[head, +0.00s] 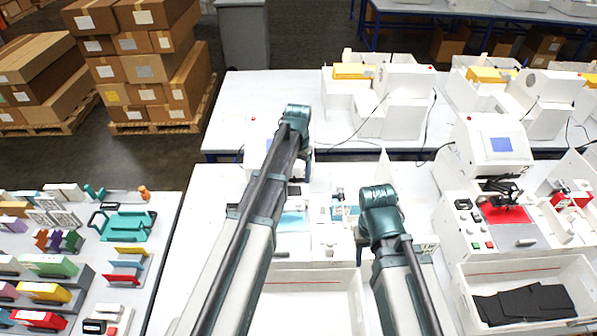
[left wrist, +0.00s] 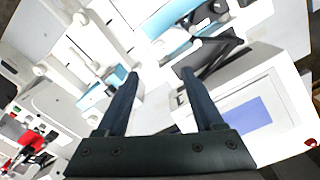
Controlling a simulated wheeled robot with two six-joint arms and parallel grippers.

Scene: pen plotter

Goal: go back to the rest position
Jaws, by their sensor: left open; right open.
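My left arm reaches up the middle of the head view, its teal wrist joint (head: 296,118) above the white plotter station. In the left wrist view my left gripper (left wrist: 158,73) is open, with nothing between its two dark fingers. A white machine with a bluish screen (left wrist: 248,113) lies right of the fingers, and light blue parts (left wrist: 170,38) lie beyond them. My right arm ends in a teal wrist (head: 379,212) right of centre. Its gripper (head: 361,238) is mostly hidden below the wrist. The station (head: 320,180) is partly covered by my arms.
A white tray (head: 312,283) lies between my arms. At right stands a white control machine (head: 490,150) with a red plate, above a tray of black sheets (head: 525,303). A left table (head: 172,212) holds coloured parts. Boxes (head: 145,68) stand on pallets behind.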

